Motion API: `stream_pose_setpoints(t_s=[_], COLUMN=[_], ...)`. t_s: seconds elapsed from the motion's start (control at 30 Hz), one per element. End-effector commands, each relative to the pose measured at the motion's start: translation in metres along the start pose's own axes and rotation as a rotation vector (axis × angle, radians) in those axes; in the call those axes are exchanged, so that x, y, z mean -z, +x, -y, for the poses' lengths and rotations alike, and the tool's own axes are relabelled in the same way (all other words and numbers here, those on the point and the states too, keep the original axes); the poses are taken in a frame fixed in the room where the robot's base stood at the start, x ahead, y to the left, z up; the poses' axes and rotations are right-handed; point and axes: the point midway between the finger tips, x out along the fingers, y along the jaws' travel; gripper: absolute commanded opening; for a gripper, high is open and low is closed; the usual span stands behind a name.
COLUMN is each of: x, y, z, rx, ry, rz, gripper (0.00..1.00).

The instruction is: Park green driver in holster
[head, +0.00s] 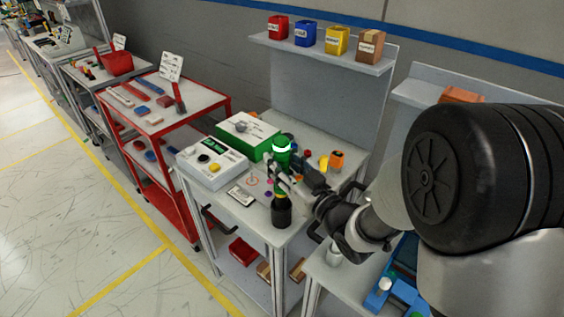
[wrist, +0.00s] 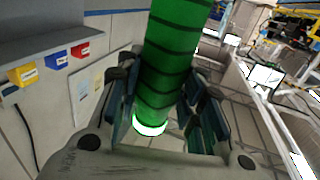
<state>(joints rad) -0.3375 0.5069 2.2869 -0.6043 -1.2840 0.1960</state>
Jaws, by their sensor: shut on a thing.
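The green driver (head: 283,161) stands roughly upright in the head view, with a bright glowing ring near its top. My gripper (head: 280,180) is shut around it over the front part of the workbench. Below my gripper is a black cylindrical part (head: 281,212) at the bench's front edge; I cannot tell whether it belongs to the driver or is separate. In the wrist view the driver's ribbed green body (wrist: 176,55) runs between the two fingers (wrist: 160,108), its white ring near the palm. I cannot identify the holster with certainty.
A grey control box (head: 211,166) with buttons and a green-sided box (head: 247,134) stand left of my gripper. An orange holder (head: 336,160) is behind it at right. Coloured bins (head: 304,34) line the shelf above. A red cart (head: 162,112) stands at left.

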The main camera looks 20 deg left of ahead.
Motion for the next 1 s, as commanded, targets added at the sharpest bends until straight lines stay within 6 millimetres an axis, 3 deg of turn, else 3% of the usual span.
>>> stream_pose_setpoints(t_s=[1.0], x=[-0.009], y=[0.000], z=[0.000], rx=[0.000], ry=[-0.001], rz=[-0.004], gripper=[0.00])
